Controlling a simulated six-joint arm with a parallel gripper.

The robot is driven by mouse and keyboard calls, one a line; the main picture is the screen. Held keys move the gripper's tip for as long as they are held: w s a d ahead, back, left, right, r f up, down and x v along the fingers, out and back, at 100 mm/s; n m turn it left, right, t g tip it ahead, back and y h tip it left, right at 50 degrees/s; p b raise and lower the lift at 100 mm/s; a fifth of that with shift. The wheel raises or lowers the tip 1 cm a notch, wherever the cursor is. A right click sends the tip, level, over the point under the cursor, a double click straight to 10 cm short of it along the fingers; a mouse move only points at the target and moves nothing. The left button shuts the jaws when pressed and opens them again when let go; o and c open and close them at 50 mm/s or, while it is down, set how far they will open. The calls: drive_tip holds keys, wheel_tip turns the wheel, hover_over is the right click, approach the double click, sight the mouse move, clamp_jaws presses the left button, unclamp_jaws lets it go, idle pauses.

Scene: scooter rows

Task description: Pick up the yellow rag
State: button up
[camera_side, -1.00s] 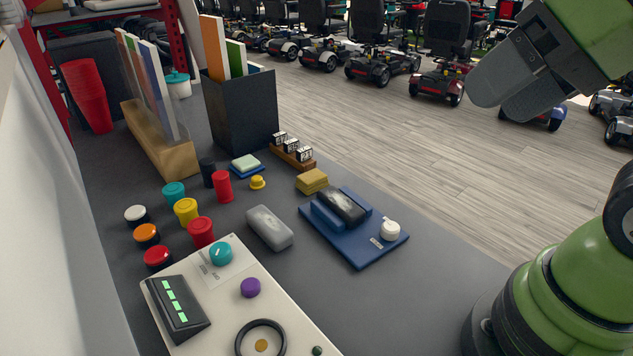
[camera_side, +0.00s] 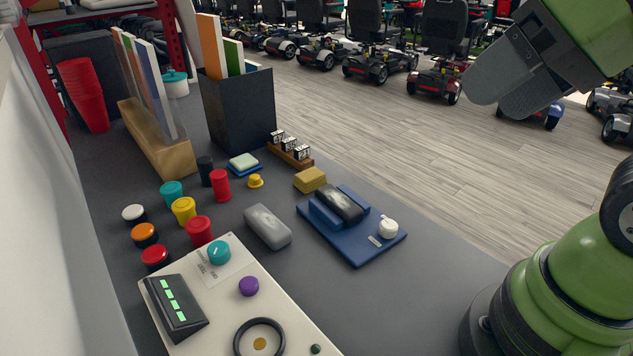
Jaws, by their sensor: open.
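The yellow rag (camera_side: 310,179) is a small folded mustard-yellow block lying flat on the dark grey table. It sits between the wooden strip of small dials and the blue base with a dark device. My gripper (camera_side: 505,92) hangs in the air at the upper right, well above and to the right of the rag, over the floor in the picture. Its grey fingers are open, seen nearly edge-on, with nothing visible between them.
A blue base (camera_side: 358,247) with a dark device and white knob stands in front of the rag. A grey block (camera_side: 267,227) lies to the left. A small yellow knob (camera_side: 255,181), a dial strip (camera_side: 291,155) and a tall black bin (camera_side: 240,112) are nearby. Bare table lies at right.

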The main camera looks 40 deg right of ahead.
idle(0.4)
drive_tip(key=o, duration=0.7)
drive_tip(key=shift+o, duration=0.2)
drive_tip(key=n+g+h, duration=0.2)
drive_tip(key=n+g, duration=0.1)
hover_over(317, 179)
drive_tip(key=s, duration=0.2)
wheel_tip(317, 179, down, 25)
drive_tip(key=shift+f, duration=0.1)
drive_tip(key=shift+x, duration=2.85)
